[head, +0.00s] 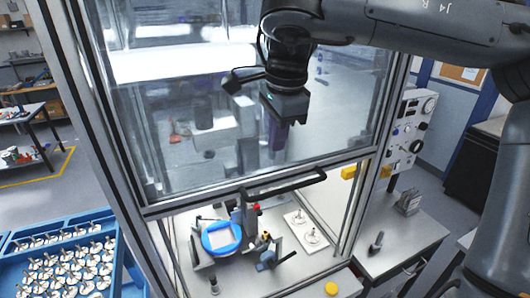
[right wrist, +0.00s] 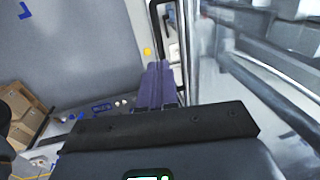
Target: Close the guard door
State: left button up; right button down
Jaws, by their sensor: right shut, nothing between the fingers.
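The guard door (head: 180,130) is a clear glass panel in a metal frame. Its lower edge stands above the work area, leaving an opening below. A black bar handle (head: 284,186) runs along that lower edge. My right gripper (head: 287,120) points down in front of the glass, above the handle and apart from it in the head view. Its fingers also show in the right wrist view (right wrist: 156,85), together and empty. Glass and frame (right wrist: 265,60) fill the right side of that view. My left gripper is not seen.
Under the door, a fixture with a blue ring (head: 221,236) and a white plate with metal parts (head: 306,231) stand inside the cell. A blue tray (head: 122,262) of parts is at left. A control panel (head: 408,130) and a side bench (head: 405,238) are at right.

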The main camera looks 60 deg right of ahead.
jog(key=b, duration=0.3)
send_near(271, 192)
jog(key=f, duration=0.3)
jog(key=w+f, duration=0.1)
jog(key=f, duration=0.1)
jog(key=shift+d, duration=0.4)
jog(key=shift+w+d+f, duration=0.1)
jog(key=shift+f, duration=0.7)
jog(key=shift+f, duration=0.1)
